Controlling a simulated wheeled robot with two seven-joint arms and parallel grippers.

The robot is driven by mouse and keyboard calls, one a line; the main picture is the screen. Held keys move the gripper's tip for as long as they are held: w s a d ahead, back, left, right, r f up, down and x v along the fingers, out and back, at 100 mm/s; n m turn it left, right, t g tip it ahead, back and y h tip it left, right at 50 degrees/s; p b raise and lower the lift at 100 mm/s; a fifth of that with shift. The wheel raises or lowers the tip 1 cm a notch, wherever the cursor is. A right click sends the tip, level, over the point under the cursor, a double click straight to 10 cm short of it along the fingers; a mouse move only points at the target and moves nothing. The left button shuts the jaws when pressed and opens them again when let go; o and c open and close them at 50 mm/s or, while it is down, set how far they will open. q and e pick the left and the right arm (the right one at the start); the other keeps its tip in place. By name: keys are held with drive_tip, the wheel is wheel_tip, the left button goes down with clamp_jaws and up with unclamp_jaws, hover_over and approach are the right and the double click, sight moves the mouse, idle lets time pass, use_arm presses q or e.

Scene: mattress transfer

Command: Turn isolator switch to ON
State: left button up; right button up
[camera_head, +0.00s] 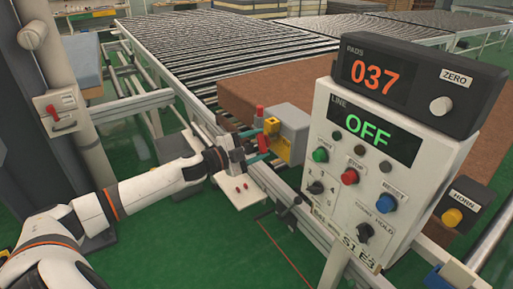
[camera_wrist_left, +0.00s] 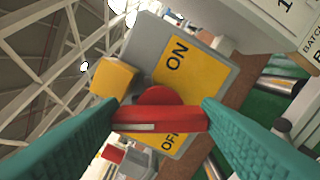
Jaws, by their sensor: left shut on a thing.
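The isolator switch is a grey box (camera_head: 293,128) beside the conveyor rail, with a yellow plate. In the left wrist view the yellow plate (camera_wrist_left: 196,72) reads ON at the upper part and OFF at the lower part. Its red handle (camera_wrist_left: 160,119) lies level across the picture, partly covering OFF; which label it points at I cannot tell. My left gripper (camera_head: 252,158) is at the switch, its teal fingers (camera_wrist_left: 160,128) on both ends of the handle, shut on it. The handle also shows in the head view (camera_head: 264,144). My right gripper is out of view.
Behind is a roller conveyor (camera_head: 215,60) with a brown mattress-like slab (camera_head: 290,85). Green floor lies in front.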

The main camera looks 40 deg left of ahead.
use_arm(q)
drive_tip(key=m+b, duration=0.2)
drive_tip(key=m, duration=0.3)
drive_tip(key=shift+f+m, duration=0.15)
drive_tip(key=shift+m, duration=0.15)
idle(0.4)
drive_tip(key=o, duration=1)
drive_tip(key=shift+s+a+f+b, duration=0.1)
drive_tip(key=shift+s+a+b, duration=0.05)
drive_tip(key=shift+s+b, duration=0.25)
drive_tip(key=b+v, duration=0.1)
drive_tip(key=v, duration=0.3)
approach(259, 146)
drive_tip(key=shift+v, duration=1.4)
